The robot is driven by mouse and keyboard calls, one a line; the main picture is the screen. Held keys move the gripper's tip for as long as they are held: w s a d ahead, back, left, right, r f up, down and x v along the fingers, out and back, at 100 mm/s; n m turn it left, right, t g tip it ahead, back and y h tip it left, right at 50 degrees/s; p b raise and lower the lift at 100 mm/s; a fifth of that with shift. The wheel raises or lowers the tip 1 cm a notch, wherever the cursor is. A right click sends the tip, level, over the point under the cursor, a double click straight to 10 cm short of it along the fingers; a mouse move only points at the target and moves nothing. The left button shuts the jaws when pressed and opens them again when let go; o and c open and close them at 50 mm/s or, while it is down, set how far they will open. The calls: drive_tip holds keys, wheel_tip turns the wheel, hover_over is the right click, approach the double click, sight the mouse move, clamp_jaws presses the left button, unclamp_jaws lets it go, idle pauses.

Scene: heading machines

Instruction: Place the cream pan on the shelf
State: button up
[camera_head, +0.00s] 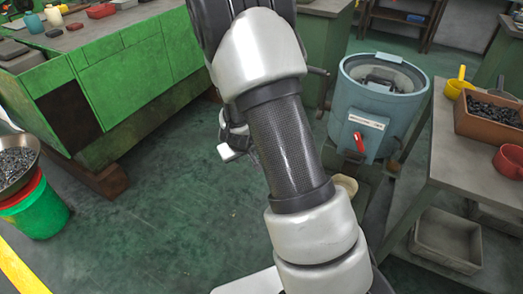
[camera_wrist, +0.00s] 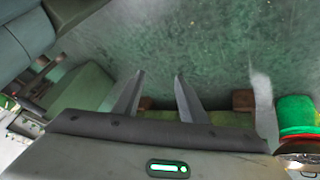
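A cream object, likely the cream pan (camera_head: 347,186), shows low beside the foot of the blue-grey machine, just right of my arm. My arm hides part of it, and it does not show in the wrist view. My gripper (camera_wrist: 160,76) is open in the wrist view, with two separated fingers and only green floor between them. In the head view my arm mostly hides the gripper, left of the cream object and apart from it. The work table at right has a lower shelf (camera_head: 402,240) with a grey tray (camera_head: 447,241) on it.
The blue-grey machine (camera_head: 355,140) stands between my arm and the table (camera_head: 450,150), which holds a yellow pan (camera_head: 457,83), a brown bin (camera_head: 488,125) and a red cup (camera_head: 508,161). A green bench (camera_head: 120,70) and green bucket (camera_head: 38,210) are left. Floor between is clear.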

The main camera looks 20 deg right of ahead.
drive_tip(key=s+a+r+y, duration=0.2)
drive_tip(key=s+a+r, duration=0.2)
drive_tip(key=r, duration=0.6)
drive_tip(key=s+a+r+y, duration=0.2)
drive_tip(key=s+a+r, duration=0.15)
drive_tip(key=r, duration=0.65)
drive_tip(key=s+d+r, duration=0.1)
drive_tip(key=s+r, duration=0.3)
drive_tip(key=s, duration=0.6)
drive_tip(key=s+d+r+m+h, duration=0.1)
drive_tip(key=s+r, duration=0.3)
drive_tip(key=s, duration=0.6)
drive_tip(key=shift+s+r+g+h, duration=0.3)
drive_tip(key=shift+r, duration=0.1)
drive_tip(key=shift+d, duration=0.25)
